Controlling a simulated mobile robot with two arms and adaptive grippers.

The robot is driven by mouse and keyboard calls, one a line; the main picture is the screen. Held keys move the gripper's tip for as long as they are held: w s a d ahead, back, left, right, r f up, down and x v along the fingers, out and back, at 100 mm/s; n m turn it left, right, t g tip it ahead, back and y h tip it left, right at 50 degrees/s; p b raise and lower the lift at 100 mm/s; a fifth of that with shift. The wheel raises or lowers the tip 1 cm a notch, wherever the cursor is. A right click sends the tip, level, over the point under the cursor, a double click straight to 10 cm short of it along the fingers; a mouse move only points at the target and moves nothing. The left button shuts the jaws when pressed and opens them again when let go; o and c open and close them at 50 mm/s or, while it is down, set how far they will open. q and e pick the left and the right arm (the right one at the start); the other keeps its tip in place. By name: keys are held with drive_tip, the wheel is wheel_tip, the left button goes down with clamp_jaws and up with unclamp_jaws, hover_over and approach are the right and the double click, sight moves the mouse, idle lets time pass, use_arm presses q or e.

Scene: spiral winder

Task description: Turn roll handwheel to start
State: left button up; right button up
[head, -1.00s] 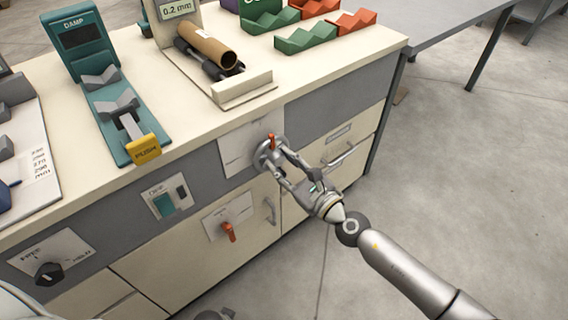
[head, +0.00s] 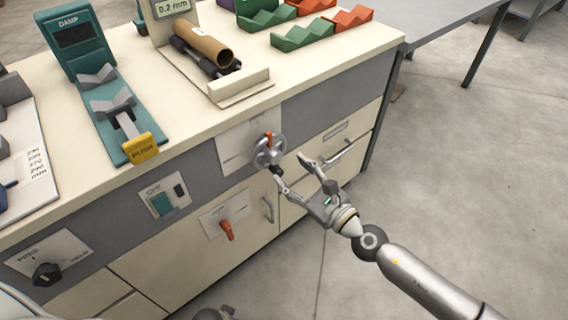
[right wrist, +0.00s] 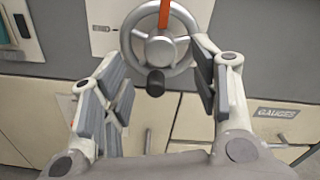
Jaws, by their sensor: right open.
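The roll handwheel (head: 268,151) is a grey metal wheel on a pale plate on the cabinet front, with an orange mark at its top. In the right wrist view the handwheel (right wrist: 160,45) shows its hub, the orange pointer at the top and a dark knob (right wrist: 155,84) at its lower rim. My right gripper (head: 291,174) is open and empty, just in front of and below the wheel. In the right wrist view its fingers (right wrist: 160,85) stand wide apart, one on each side of the knob, and appear clear of it.
A cardboard tube (head: 205,43) lies on rollers on the bench top above the wheel. The floor at right is clear.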

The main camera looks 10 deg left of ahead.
drive_tip(key=v, duration=0.7)
idle(0.5)
